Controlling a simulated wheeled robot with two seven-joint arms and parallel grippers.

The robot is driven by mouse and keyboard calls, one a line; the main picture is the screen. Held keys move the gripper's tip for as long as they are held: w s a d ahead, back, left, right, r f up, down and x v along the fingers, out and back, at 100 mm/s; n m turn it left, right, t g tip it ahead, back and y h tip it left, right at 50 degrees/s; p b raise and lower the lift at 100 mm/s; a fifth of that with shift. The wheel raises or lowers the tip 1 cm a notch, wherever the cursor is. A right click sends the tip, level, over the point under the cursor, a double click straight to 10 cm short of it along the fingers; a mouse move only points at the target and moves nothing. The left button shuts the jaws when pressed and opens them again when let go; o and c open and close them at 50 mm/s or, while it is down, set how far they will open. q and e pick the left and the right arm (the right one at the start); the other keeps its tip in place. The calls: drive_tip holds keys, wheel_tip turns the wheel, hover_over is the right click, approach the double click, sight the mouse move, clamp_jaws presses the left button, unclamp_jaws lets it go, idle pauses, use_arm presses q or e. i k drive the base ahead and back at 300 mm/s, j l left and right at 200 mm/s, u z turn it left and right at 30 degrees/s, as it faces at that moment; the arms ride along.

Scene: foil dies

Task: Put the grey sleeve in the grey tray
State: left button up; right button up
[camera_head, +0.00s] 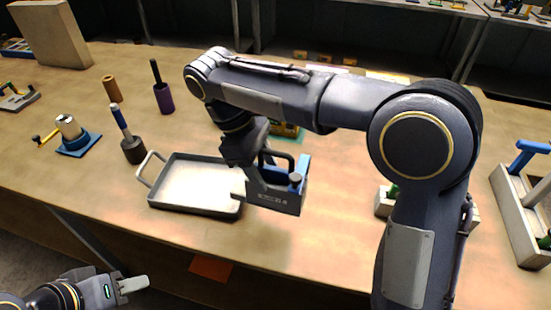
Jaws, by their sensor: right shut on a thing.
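The grey sleeve (274,198), a dark grey box-like piece with blue at its top and pale printing, hangs from my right gripper (256,168). My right fingertips are mostly hidden, but the gripper is shut on the sleeve. The sleeve is held just right of the grey tray (239,212), in front of its right end. The tray is shallow and pale inside, has a handle at the left, and looks empty. My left gripper (131,285) is low at the left, off the table's front edge; its finger gap is unclear.
A dark cylinder (133,151) with a blue-handled rod stands just behind the tray's left end. A pale rack (521,222) is at the right.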

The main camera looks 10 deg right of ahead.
sight(191, 181)
drive_tip(key=k+j, duration=0.1)
drive_tip(key=k, duration=0.4)
drive_tip(key=k+j, duration=0.1)
drive_tip(key=k, duration=0.4)
